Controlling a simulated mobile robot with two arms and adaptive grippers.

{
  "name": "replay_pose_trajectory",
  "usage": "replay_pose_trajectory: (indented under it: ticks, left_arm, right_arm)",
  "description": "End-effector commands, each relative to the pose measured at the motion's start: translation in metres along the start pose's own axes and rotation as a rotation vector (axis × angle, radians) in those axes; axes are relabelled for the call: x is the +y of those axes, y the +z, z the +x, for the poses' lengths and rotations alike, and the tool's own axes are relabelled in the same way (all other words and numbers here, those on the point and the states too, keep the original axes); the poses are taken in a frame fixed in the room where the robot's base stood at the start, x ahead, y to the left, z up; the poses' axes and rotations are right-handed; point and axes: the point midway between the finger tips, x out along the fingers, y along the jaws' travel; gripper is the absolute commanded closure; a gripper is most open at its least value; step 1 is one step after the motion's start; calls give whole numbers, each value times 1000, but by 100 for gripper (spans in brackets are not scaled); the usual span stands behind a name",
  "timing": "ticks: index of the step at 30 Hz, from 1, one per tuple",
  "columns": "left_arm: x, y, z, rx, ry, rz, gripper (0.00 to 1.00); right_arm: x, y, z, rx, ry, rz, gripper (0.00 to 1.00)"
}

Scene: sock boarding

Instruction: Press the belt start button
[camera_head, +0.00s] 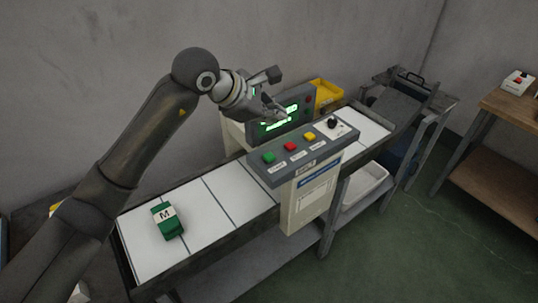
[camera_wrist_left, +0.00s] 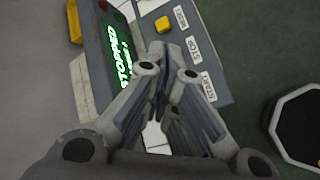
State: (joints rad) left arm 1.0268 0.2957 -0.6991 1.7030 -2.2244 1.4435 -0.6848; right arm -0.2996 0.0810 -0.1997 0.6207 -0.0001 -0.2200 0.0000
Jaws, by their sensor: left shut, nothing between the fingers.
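The control panel (camera_head: 300,150) spans the belt and carries a green button (camera_head: 268,157), a red button (camera_head: 290,146) and a yellow button (camera_head: 309,136) in a row. In the left wrist view, labels read START (camera_wrist_left: 209,87) and STOP (camera_wrist_left: 194,50); the yellow button (camera_wrist_left: 163,24) shows, while the green and red ones are hidden behind my fingers. My left gripper (camera_head: 281,115) is shut and empty, above and behind the button row, in front of the display (camera_head: 278,122). It appears apart from the buttons. My right gripper is out of view.
A green package marked M (camera_head: 167,218) lies on the white belt (camera_head: 206,206) at left. A black knob (camera_head: 333,123) sits right of the buttons. A yellow bin (camera_head: 328,92) stands behind. A wooden table (camera_head: 510,105) with a small red-button box (camera_head: 518,82) is at right.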

Motion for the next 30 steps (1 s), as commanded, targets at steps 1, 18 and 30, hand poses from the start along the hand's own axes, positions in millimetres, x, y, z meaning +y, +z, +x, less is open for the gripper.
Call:
replay_pose_trajectory:
  ticks: [1,18,30]
  left_arm:
    - [-1,-1,2,-1,-1,0,100]
    - [-38,-38,52,-2,0,0,100]
    - [-45,-44,61,-2,0,0,100]
  right_arm:
    - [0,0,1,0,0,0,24]
    - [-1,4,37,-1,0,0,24]
    - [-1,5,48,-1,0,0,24]
